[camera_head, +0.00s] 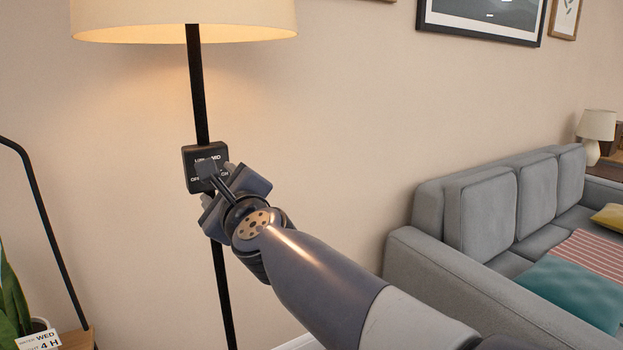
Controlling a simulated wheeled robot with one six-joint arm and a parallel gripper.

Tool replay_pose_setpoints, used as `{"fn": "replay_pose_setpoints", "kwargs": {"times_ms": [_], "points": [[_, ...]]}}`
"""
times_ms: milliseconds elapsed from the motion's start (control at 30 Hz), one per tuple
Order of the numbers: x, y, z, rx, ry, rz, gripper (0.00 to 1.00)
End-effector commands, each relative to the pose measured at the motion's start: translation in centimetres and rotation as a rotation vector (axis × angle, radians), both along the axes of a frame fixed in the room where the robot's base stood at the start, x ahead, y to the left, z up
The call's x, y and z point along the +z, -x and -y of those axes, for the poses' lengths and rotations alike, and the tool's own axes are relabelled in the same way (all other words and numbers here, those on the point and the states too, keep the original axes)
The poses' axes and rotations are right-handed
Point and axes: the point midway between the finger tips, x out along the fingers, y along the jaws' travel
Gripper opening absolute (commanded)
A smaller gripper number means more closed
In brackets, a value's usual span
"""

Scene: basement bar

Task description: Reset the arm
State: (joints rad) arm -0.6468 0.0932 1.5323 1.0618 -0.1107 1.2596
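My arm reaches up from the lower right, and my gripper (217,186) is at its far end, in front of a black switch box (190,156) on a floor lamp's pole. A small dark knob or lever shows in front of the box, right at my gripper. I cannot tell whether my fingers touch it or how far apart they are. The lower right of the box is hidden behind my gripper.
The lamp's black pole (197,90) rises to a lit cream shade (180,20). A grey sofa (440,265) with cushions and a teal blanket (575,290) stands at right. A black bent frame (45,215), a plant (12,300) and a small sign (38,340) are at left.

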Motion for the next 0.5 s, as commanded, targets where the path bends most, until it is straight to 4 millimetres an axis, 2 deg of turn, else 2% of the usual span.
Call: {"fn": "replay_pose_setpoints", "kwargs": {"times_ms": [200,500], "points": [[0.0,-2.5,-1.6,-0.001,0.000,-0.001,0.52],[0.0,-3.9,-2.4,0.000,0.000,0.000,0.52]]}}
